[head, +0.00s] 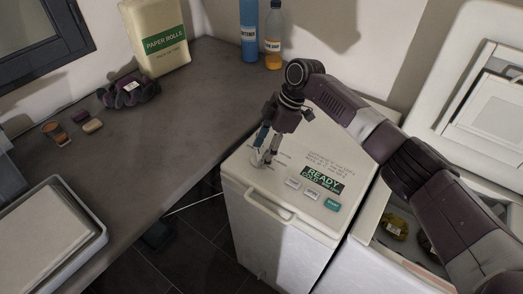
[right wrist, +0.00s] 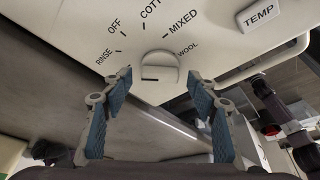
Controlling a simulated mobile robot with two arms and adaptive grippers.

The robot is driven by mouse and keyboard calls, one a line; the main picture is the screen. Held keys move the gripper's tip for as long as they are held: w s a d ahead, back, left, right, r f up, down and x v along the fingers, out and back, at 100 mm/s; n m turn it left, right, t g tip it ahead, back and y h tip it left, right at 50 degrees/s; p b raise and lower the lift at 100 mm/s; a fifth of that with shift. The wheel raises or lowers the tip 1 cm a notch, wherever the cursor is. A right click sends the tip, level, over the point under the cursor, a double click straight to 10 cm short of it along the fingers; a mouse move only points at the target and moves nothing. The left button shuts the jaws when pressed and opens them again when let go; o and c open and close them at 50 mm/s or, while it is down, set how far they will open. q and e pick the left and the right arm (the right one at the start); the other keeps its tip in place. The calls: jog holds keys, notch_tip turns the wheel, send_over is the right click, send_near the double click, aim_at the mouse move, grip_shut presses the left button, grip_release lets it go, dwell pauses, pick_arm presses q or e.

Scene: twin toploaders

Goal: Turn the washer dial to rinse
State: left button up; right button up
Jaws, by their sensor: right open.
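The washer (head: 245,225) is a white top-loader with a handle at its front and a display (head: 322,180) reading READY, with a smaller line that seems to begin COTT. Its round pale dial (right wrist: 161,67) has the labels RINSE, OFF, COTT (cut off), MIXED and WOOL around it. A short dark mark shows on the dial; which label it points to is unclear. My right gripper (head: 265,153) hangs over the dial and partly hides it. In the right wrist view its blue-padded fingers (right wrist: 160,80) are open, one on each side of the dial; contact is not visible.
Several buttons, with a teal one (head: 331,204), lie right of the dial. A second machine (head: 375,235) stands open at the right with items inside. The grey counter (head: 150,120) at left holds a paper-roll pack (head: 157,35), bottles (head: 273,35) and a dark cloth bundle (head: 130,90).

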jog(key=v, duration=1.1)
jog(key=shift+r, duration=0.35)
jog(key=shift+d, duration=0.1)
